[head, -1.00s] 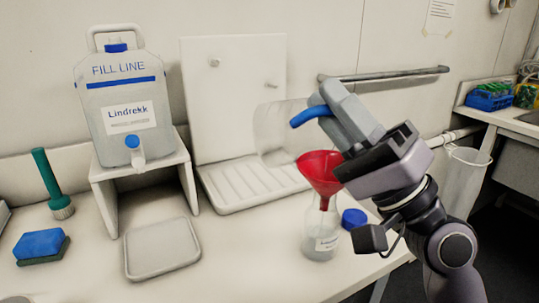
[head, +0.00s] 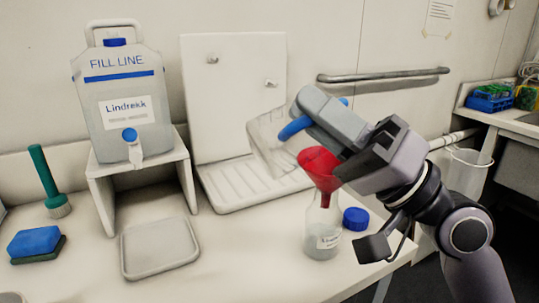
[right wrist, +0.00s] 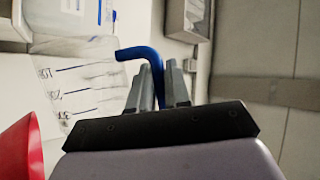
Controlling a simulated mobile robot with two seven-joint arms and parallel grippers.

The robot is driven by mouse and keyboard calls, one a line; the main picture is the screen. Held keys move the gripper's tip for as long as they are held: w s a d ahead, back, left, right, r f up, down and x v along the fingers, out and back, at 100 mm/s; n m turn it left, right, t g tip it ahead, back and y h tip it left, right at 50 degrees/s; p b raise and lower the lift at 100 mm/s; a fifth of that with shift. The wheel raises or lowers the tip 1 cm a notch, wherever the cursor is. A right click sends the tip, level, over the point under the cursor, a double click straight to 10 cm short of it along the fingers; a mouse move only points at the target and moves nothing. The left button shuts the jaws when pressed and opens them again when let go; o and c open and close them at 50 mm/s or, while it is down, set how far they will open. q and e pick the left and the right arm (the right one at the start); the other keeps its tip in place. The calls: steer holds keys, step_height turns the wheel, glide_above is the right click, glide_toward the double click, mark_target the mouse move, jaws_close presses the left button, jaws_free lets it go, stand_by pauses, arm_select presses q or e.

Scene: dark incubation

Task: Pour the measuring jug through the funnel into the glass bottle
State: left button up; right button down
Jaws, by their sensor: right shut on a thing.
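The clear measuring jug (head: 268,138) is tilted in the head view, left of and beside the top of the red funnel (head: 318,165). My right gripper (head: 306,120) is shut on the jug's blue handle, which also shows between the fingers in the right wrist view (right wrist: 150,57). The jug's marked wall (right wrist: 85,85) shows there too. The funnel sits in the neck of the glass bottle (head: 322,240), which stands upright with some greyish content low in it. I cannot tell whether liquid is flowing. My left gripper is not in view.
A blue cap (head: 355,219) lies right of the bottle. A white drying rack (head: 230,110), a grey tray (head: 160,249), a large container (head: 122,105) on a stand, a brush (head: 48,180) and a sponge (head: 35,243) are to the left.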

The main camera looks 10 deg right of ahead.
mark_target(294, 133)
steer(key=shift+a, duration=0.1)
steer(key=shift+s+a+f+n+g, duration=0.15)
steer(key=shift+a+n+g, duration=0.1)
steer(key=shift+n+g, duration=0.25)
steer(key=shift+s+a+f+n+g+h, duration=0.2)
steer(key=shift+a+f+n+g+h, duration=0.1)
steer(key=shift+a+n+g, duration=0.35)
steer(key=shift+s+a+f+n+g+h, duration=0.15)
steer(key=shift+a+f+n+g+h, duration=0.25)
steer(key=shift+n, duration=0.45)
steer(key=shift+r, duration=0.1)
steer(key=shift+s+a+n+g+p, duration=0.2)
steer(key=shift+a+n+g+p, duration=0.15)
steer(key=shift+a+p, duration=0.3)
steer(key=a+p, duration=0.1)
steer(key=s+a+f+n+g+h+p, duration=0.1)
steer(key=a+f+n+p, duration=0.1)
steer(key=shift+s+a+h, duration=0.2)
steer(key=shift+a+h, duration=0.1)
